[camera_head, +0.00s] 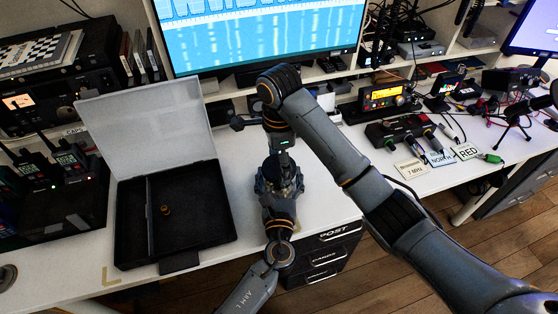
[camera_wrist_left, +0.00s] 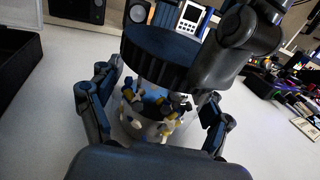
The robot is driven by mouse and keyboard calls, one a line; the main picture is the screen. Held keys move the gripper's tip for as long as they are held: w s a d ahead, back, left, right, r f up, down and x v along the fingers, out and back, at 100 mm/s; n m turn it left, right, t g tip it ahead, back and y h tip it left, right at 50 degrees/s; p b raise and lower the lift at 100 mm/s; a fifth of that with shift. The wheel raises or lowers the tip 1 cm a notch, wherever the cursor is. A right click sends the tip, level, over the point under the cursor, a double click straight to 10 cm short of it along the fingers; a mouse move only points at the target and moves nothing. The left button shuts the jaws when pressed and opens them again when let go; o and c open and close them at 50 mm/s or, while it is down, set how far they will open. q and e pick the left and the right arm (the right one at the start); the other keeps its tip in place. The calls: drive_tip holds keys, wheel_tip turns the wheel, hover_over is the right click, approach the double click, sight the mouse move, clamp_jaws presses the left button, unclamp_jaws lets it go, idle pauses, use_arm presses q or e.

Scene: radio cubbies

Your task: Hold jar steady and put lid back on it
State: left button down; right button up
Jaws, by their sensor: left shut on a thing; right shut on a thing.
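The clear jar (camera_wrist_left: 152,128), holding small blue, yellow, white and black pieces, stands upright on the white desk. My left gripper (camera_wrist_left: 158,104) has its fingers on both sides of the jar, shut on it. The dark ribbed lid (camera_wrist_left: 165,55) is over the jar mouth in the left wrist view. My right gripper (camera_wrist_left: 236,48) is shut on the lid from above and the right. I cannot tell whether the lid touches the rim. In the head view my left gripper (camera_head: 279,187) is low, with my right gripper (camera_head: 281,150) above it; the jar is mostly hidden.
An open black case (camera_head: 205,236) with a small brass-coloured piece (camera_head: 165,210) lies left of the jar. Radios (camera_head: 66,160) stand farther left. A large monitor (camera_head: 262,36) is behind. A control box (camera_head: 395,128) and label cards sit to the right. The desk's front edge is close.

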use_arm(q)
drive_tip(key=shift+f, duration=0.1)
use_arm(e)
drive_tip(key=m, duration=0.3)
drive_tip(key=shift+r, duration=0.1)
drive_tip(key=o, duration=0.9)
wheel_tip(320, 180, up, 12)
drive_tip(key=shift+f, duration=0.1)
use_arm(q)
unclamp_jaws()
drive_tip(key=shift+s, duration=0.15)
drive_tip(key=s, duration=1.1)
drive_tip(key=shift+s, duration=0.4)
